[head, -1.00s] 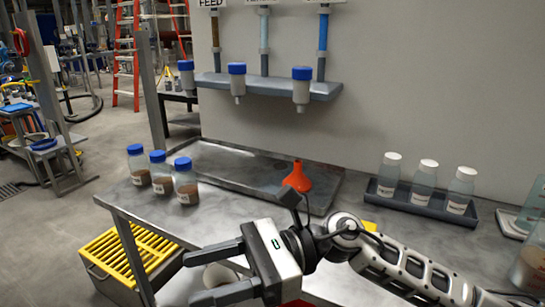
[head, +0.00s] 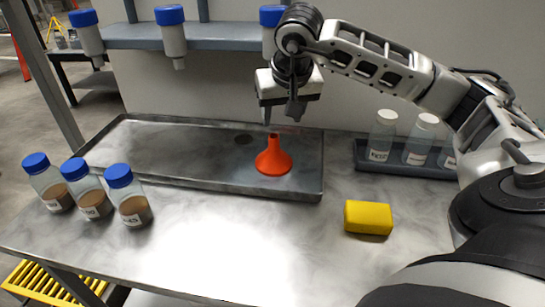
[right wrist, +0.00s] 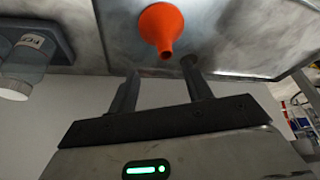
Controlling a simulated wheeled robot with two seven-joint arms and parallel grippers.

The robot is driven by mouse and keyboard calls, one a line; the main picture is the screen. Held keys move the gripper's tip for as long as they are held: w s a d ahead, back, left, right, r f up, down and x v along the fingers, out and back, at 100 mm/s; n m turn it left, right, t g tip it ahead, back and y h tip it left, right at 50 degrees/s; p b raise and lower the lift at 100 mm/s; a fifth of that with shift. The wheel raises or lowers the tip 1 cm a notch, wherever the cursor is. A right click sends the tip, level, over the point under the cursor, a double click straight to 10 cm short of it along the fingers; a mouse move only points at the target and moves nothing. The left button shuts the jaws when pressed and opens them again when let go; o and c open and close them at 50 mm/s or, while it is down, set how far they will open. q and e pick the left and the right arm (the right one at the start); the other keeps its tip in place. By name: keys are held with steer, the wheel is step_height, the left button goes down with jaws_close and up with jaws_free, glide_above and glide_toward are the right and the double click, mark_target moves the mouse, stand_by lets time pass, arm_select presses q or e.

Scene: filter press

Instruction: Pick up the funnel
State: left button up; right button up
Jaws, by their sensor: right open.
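The orange funnel (head: 273,159) stands wide end down, spout up, near the right end of the metal tray (head: 310,188) in the head view. My right gripper (head: 282,116) is open and empty, pointing down just above the funnel's spout. In the right wrist view the funnel (right wrist: 162,26) lies beyond the fingertips, with its spout toward the gap between the open fingers (right wrist: 160,70). I cannot tell whether a finger touches it. My left gripper is not in view.
Blue-capped bottles (head: 130,197) of brown sediment stand at the left of the bench. A yellow block (head: 368,217) lies front right. White-capped bottles (head: 381,137) stand in a dark rack behind it. Blue-topped vessels (head: 173,36) hang from a shelf behind. The front middle bench is clear.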

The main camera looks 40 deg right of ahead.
mark_target(274, 136)
steer(key=x, duration=0.9)
steer(key=shift+w+a+p, duration=0.3)
steer(key=shift+a+p, duration=0.05)
steer(key=shift+c, duration=0.3)
jaws_close()
steer(key=shift+r, duration=0.1)
